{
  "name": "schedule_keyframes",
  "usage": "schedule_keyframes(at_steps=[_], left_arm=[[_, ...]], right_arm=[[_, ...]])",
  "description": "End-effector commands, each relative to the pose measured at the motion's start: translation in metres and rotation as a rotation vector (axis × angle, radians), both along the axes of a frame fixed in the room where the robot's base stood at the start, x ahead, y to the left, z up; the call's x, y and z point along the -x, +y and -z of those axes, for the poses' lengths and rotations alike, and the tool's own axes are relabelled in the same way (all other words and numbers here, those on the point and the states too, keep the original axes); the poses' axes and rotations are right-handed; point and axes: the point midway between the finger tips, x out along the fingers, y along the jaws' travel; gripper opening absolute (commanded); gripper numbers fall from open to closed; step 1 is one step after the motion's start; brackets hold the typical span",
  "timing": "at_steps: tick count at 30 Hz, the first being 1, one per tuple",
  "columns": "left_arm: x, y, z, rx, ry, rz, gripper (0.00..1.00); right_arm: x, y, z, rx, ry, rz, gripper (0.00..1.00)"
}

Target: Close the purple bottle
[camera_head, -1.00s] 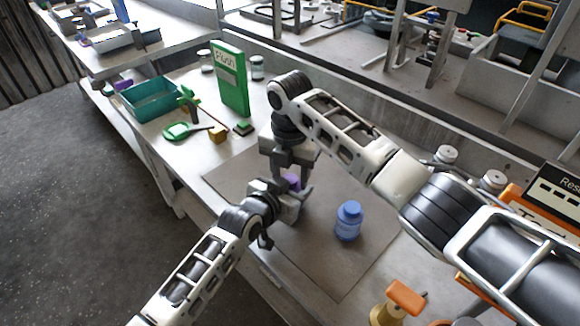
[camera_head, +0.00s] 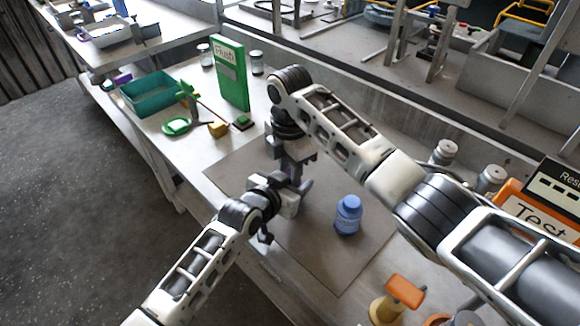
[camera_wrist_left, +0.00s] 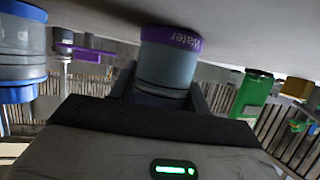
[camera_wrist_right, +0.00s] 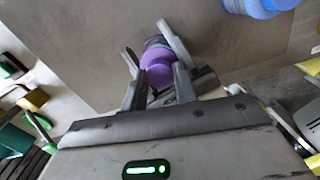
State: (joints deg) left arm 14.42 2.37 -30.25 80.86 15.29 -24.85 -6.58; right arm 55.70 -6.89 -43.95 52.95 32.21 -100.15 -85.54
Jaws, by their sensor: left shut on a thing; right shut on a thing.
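The bottle (camera_wrist_left: 168,66) has a grey body with a purple band marked "Water". It is upside down in the left wrist view, where the bench is at the top. My left gripper (camera_head: 303,190) is shut around the bottle from the side. My right gripper (camera_head: 296,164) comes down from above, directly over the left one. In the right wrist view, the purple cap (camera_wrist_right: 157,66) lies between the right fingertips (camera_wrist_right: 158,82), with the left fingers around the bottle beyond it. The right gripper is shut on the cap. The seam between cap and bottle is hidden.
A blue bottle (camera_head: 348,215) stands on the grey mat (camera_head: 322,262) right of the grippers. A teal bin (camera_head: 150,92), a green box (camera_head: 230,75) and small tools are at the back left. An orange-topped object (camera_head: 404,291) is at the front right.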

Motion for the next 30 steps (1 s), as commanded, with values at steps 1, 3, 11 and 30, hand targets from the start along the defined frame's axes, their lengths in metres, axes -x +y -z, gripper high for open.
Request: schedule_keyframes(at_steps=[1, 3, 11, 30], left_arm=[[0.001, 0.0, 0.001, -0.001, 0.002, 0.001, 0.0], [0.001, 0.0, 0.001, -0.001, 0.002, 0.001, 0.0], [0.001, 0.0, 0.001, -0.001, 0.002, 0.001, 0.0], [0.0, 0.0, 0.001, -0.001, 0.002, 0.001, 0.0]], right_arm=[[0.0, 0.001, -0.001, -0.003, -0.003, -0.001, 0.01], [-0.001, 0.001, -0.001, -0.003, -0.003, -0.002, 0.01], [0.0, 0.001, -0.001, -0.002, -0.002, -0.004, 0.51], [0.0, 0.0, -0.046, 0.0, 0.0, -0.005, 0.51]])
